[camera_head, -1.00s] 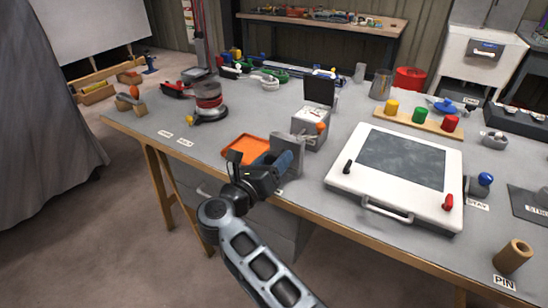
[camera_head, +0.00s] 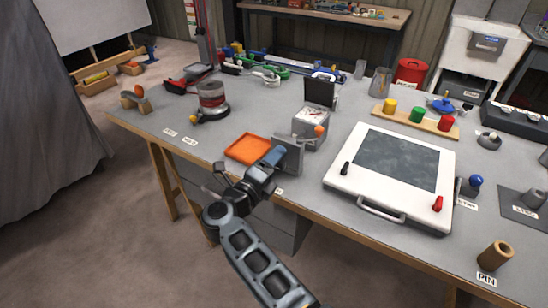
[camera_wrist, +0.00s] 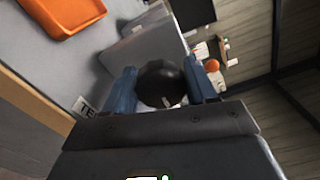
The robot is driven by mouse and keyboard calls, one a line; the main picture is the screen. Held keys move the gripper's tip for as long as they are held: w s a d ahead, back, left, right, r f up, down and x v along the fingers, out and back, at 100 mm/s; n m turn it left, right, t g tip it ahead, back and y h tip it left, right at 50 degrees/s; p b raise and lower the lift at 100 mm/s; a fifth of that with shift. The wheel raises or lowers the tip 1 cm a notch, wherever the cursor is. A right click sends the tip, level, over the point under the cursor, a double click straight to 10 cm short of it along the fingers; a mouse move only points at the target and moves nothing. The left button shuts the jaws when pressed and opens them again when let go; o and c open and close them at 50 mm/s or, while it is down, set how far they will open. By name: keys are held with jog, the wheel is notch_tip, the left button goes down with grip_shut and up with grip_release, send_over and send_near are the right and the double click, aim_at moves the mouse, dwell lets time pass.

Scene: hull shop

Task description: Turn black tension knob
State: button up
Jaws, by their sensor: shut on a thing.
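The round black tension knob (camera_wrist: 160,82) shows in the wrist view between the two blue fingers of my gripper (camera_wrist: 164,92). A pale mark shows on its near rim. My gripper is shut on the knob, one finger at each side. The knob is mounted on a grey upright plate, which the head view shows at the front edge of the bench (camera_head: 288,157). My gripper (camera_head: 272,157) reaches that plate from the front. In the head view the fingers and arm hide the knob.
An orange tray (camera_head: 248,149) lies just left of the plate. A grey box with a dial (camera_head: 309,126) and an orange ball stand behind it. A white panel with a handle (camera_head: 390,172) is to the right. Floor in front of the bench is clear.

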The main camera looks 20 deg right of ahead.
jog(key=shift+n, duration=0.6)
jog(key=shift+p, duration=0.3)
jog(key=o, duration=1)
jog(key=shift+a, duration=0.1)
jog(key=v, duration=0.7)
jog(key=shift+s+a+b, duration=0.2)
jog(key=shift+a+b, duration=0.05)
jog(key=shift+b, duration=0.2)
jog(key=shift+d, duration=0.1)
